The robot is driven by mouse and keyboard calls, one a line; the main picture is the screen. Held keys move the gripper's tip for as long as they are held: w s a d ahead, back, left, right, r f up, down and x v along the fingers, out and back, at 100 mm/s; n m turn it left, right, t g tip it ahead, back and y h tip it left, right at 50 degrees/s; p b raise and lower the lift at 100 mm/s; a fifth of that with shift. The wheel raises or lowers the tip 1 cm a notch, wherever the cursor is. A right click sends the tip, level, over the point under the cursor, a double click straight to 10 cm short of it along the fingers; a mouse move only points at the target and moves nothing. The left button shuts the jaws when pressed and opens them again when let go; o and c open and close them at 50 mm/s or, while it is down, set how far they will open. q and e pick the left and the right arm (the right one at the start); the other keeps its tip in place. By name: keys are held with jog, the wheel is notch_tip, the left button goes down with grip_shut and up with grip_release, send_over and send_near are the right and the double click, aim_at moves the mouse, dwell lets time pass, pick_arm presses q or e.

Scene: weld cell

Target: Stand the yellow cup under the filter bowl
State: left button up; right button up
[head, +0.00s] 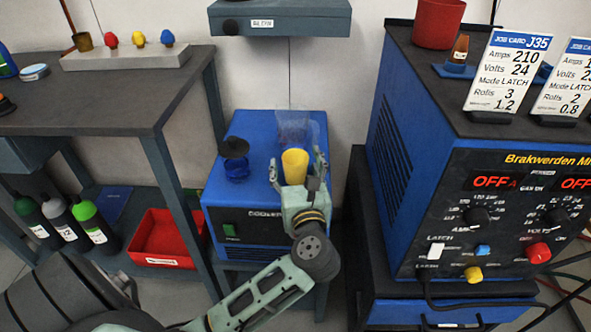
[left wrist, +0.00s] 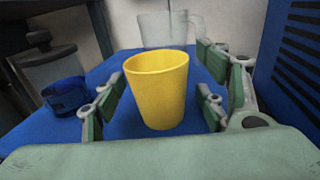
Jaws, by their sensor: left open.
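The yellow cup (head: 294,165) stands upright on the blue cooler top. In the left wrist view the yellow cup (left wrist: 158,90) is between the spread fingers, with a gap visible on either side. My left gripper (head: 297,172) is open around it; the gripper also shows in the left wrist view (left wrist: 166,100). A greyish see-through vessel with a dark cap (left wrist: 55,68) stands at the left there and looks like the filter bowl; I cannot tell how it is mounted. My right gripper is not in view.
A clear jug (left wrist: 160,28) is close behind the cup. A small blue cup (head: 237,169) is to the left on the cooler (head: 253,195), near a black disc (head: 233,147). A grey-blue shelf (head: 290,17) overhangs behind. The blue welder (head: 400,150) stands at the right.

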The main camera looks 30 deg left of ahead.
pick_arm(q)
jog(key=shift+c, duration=0.5)
jog(key=c, duration=1.2)
jog(key=shift+r, duration=0.1)
